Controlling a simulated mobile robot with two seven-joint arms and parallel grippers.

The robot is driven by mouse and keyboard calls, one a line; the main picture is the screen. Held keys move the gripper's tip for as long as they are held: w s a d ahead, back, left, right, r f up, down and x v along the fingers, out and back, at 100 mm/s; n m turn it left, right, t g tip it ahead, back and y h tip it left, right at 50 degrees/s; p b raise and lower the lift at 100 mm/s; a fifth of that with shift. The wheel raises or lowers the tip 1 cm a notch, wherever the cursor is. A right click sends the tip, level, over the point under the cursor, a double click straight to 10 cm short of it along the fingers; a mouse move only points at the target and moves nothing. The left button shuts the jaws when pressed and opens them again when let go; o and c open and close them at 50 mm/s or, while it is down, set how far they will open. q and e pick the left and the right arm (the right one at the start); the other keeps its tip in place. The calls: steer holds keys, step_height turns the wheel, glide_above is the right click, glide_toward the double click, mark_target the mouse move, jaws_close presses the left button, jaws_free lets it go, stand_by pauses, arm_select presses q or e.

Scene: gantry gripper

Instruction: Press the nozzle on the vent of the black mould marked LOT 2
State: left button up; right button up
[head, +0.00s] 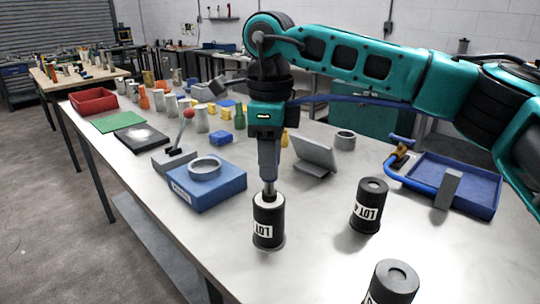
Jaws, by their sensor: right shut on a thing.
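My right gripper (268,143) points straight down and is shut on a slim dark grey nozzle (269,187). The nozzle's lower end overlaps the pale top of a black mould (268,231); I cannot tell whether it touches. This mould stands upright with a white label that appears upside down, reading LOT, its number unclear. A second black mould (368,203) with a LOT label stands to the right, its number hard to read. A third black mould (392,284) is cut off by the bottom edge, its label partly out of frame. My left gripper is not in view.
A blue block with a grey ring (207,186) and a red-knobbed lever (177,148) stand left of the near mould. A tilted grey panel (314,154) stands behind it. A blue tray (477,190) with blue tubing lies right. Several small pots stand farther back.

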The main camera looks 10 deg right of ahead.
stand_by(0.5)
steer(key=shift+r+p, duration=2.85)
steer(key=shift+r, duration=0.7)
steer(key=shift+f, duration=0.15)
